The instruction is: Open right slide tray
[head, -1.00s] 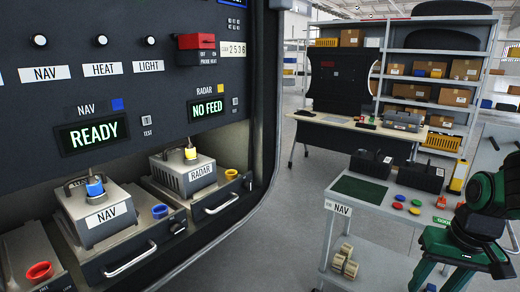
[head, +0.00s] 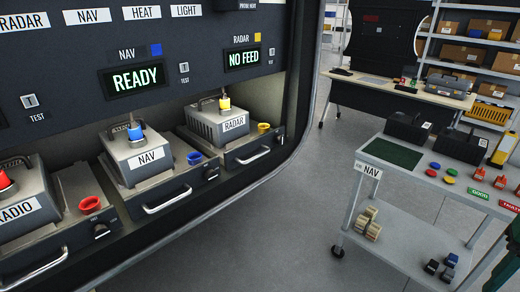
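The right slide tray (head: 242,158) is set in the dark equipment rack at the head view's centre-left. It carries the grey RADAR box (head: 219,124) with a yellow-topped connector (head: 225,104) and a yellow cup (head: 263,128) beside it. A silver bar handle (head: 253,156) runs along its front. The tray's front lines up roughly with the rack's lower edge. The display above it (head: 243,58) reads NO FEED. My gripper is not in view.
The NAV tray (head: 160,200) and RADIO tray (head: 60,255) sit to the left. A grey cart (head: 400,200) with dark boxes and coloured caps stands at right. Grey floor (head: 290,230) lies open between rack and cart. A workbench (head: 390,95) and shelves stand behind.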

